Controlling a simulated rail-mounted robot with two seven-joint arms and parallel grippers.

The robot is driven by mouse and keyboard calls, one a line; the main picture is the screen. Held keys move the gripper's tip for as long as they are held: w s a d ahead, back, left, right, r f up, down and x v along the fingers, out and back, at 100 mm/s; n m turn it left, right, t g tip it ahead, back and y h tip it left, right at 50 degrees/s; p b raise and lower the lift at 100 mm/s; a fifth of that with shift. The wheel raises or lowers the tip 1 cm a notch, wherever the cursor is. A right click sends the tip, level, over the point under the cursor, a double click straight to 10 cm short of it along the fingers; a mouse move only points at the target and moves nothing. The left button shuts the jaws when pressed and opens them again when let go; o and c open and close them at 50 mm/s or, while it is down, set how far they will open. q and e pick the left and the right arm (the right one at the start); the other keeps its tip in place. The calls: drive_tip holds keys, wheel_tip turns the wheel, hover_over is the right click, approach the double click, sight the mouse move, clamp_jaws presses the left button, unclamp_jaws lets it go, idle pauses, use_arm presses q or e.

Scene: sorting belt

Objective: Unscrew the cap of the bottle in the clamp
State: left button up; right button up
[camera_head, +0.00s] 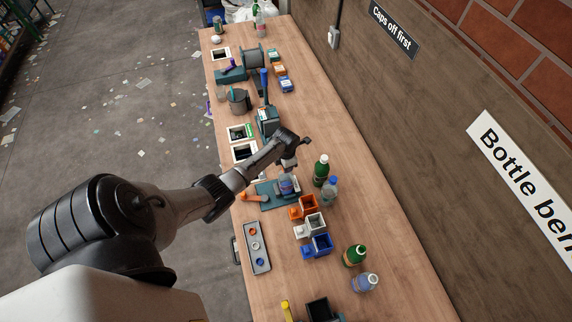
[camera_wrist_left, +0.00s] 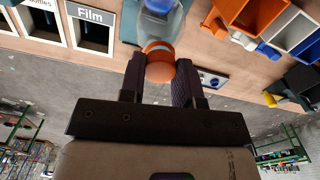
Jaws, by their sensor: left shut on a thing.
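In the left wrist view, the gripper (camera_wrist_left: 161,68) is shut on an orange cap (camera_wrist_left: 160,70), one finger on each side. The cap sits at the neck end of the bottle (camera_wrist_left: 160,20); I cannot tell whether its thread is loose. My right gripper is not in view.
Orange (camera_head: 301,208), white (camera_head: 309,225) and blue (camera_head: 318,245) bins stand near the clamp. A grey tray (camera_head: 266,264) holds several caps. Green (camera_head: 321,171) and clear (camera_head: 329,191) bottles stand close on the right. Square openings (camera_head: 243,152) lie beyond the clamp.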

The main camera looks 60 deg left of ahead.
use_arm(q)
drive_tip(key=n, duration=0.3)
drive_tip(key=shift+n, duration=1.1)
drive_tip(key=shift+w+r+n, duration=0.1)
drive_tip(key=shift+n, duration=0.7)
drive_tip(key=shift+d+n, duration=0.1)
drive_tip(key=shift+n, duration=1.1)
drive_tip(key=shift+b, duration=0.45)
drive_tip(key=shift+n+b, duration=0.3)
drive_tip(key=shift+n, duration=0.2)
